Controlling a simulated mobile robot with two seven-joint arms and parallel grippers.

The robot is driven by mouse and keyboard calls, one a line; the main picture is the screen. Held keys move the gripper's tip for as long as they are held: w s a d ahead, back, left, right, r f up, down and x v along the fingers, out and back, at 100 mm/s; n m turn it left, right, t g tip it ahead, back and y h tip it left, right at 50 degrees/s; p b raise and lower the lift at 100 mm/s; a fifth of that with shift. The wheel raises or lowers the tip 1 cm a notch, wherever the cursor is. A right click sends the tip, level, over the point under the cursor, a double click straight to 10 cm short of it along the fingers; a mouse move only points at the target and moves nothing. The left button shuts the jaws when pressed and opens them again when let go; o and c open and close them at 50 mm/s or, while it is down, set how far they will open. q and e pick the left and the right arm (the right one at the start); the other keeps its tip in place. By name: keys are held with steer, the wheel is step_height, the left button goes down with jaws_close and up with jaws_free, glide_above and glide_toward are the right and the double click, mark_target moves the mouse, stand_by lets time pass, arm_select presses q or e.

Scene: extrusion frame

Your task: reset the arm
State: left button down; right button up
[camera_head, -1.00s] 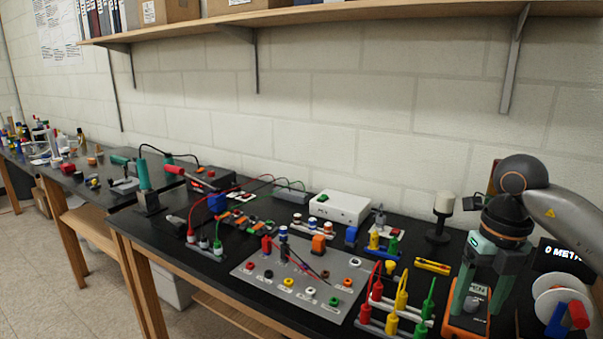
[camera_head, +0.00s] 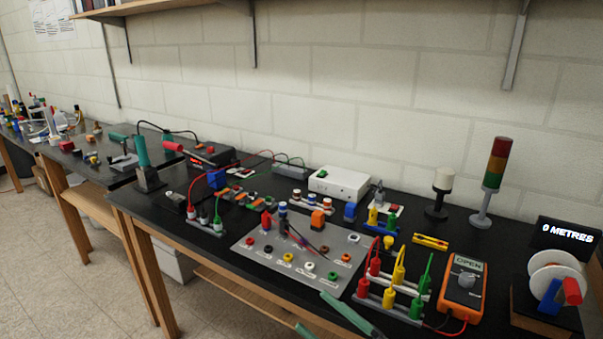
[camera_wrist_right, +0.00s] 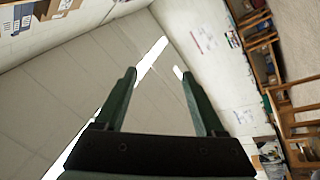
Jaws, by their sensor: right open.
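My right gripper (camera_head: 312,310) shows only by its green fingers, which rise from the bottom edge of the head view in front of the bench. In the right wrist view the gripper (camera_wrist_right: 159,72) has its two fingers spread wide with nothing between them. That view is tilted and looks past the fingers at pale wall or ceiling panels and distant shelves, not the bench. The rest of my right arm is out of the head view. My left gripper is not in view.
The black bench (camera_head: 110,190) runs along the wall. Near the fingers lies a grey socket panel (camera_head: 275,274). To the right are coloured test leads (camera_head: 398,277), an orange multimeter (camera_head: 462,289), a signal tower (camera_head: 496,175) and a reel (camera_head: 556,280). A shelf (camera_head: 150,8) hangs above.

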steer(key=d+f+m+t+h, duration=0.4)
steer(key=d+f+m+h, duration=0.1)
steer(key=f+m+h, duration=0.35)
steer(key=s+d+f+m+g+h, duration=0.3)
steer(key=s+d+f+m+g, duration=0.1)
steer(key=s+f, duration=0.4)
steer(key=s+d+f+m+g+h, duration=0.3)
steer(key=s+f, duration=0.6)
steer(key=f, duration=0.4)
steer(key=d+m+h, duration=0.1)
steer(key=m, duration=0.1)
steer(key=shift+s+f+m+g, duration=0.15)
steer(key=shift+m+g, duration=0.2)
steer(key=shift+g, duration=0.05)
